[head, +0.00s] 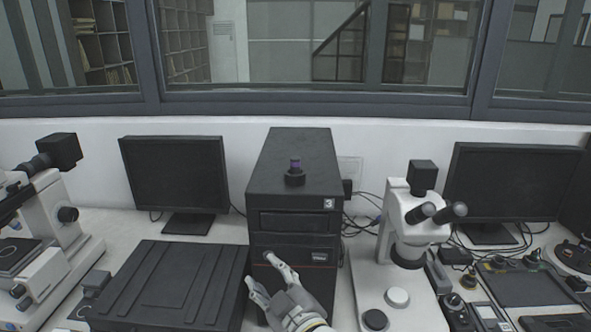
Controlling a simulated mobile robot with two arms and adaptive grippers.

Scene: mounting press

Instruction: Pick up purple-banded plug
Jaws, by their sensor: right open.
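A small dark plug with a purple band (295,164) stands upright in a round black holder (295,179) on top of the black computer tower (292,145) marked 3. My right gripper (263,272) is in front of the tower's lower front face, below and a little left of the plug, and apart from it. Its two pale fingers are spread and nothing is between them. My left gripper is not in view.
A flat black case (170,285) lies left of the tower. White microscopes stand at the left (55,235) and right (405,250). Monitors (175,175) stand behind, with cables right of the tower. The space above the tower is clear.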

